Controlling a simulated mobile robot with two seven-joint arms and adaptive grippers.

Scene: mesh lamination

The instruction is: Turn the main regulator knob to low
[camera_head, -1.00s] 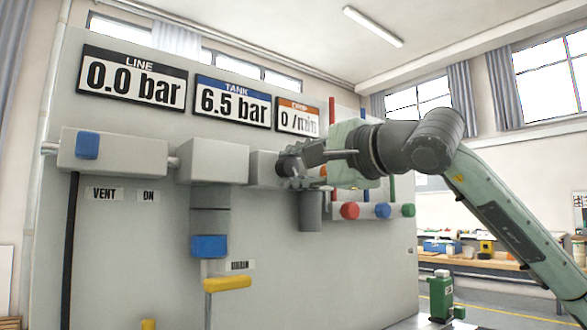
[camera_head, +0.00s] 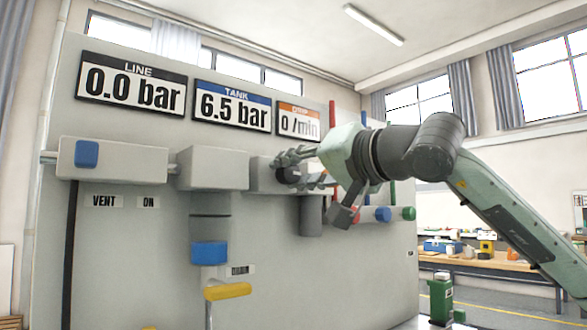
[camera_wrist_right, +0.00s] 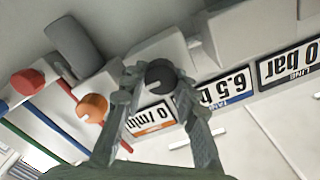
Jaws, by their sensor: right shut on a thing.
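A dark round knob (camera_head: 288,175) sits on the front of the third grey box (camera_head: 262,176) of the panel, under the "DROP" display. My right gripper (camera_head: 297,168) reaches in from the right with its fingers closed around this knob. In the right wrist view the dark knob (camera_wrist_right: 160,75) shows between the two fingertips (camera_wrist_right: 158,88). Its pointer and any low mark cannot be read. No label names it as the main regulator. My left gripper is not in view.
Displays read LINE 0.0 bar (camera_head: 133,84), TANK 6.5 bar (camera_head: 232,105) and 0 /min (camera_head: 299,121). An orange knob (camera_wrist_right: 92,108) and a red knob (camera_wrist_right: 27,82) are close beside my right gripper. A blue knob (camera_head: 383,214) and a green knob (camera_head: 408,213) are right of it.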

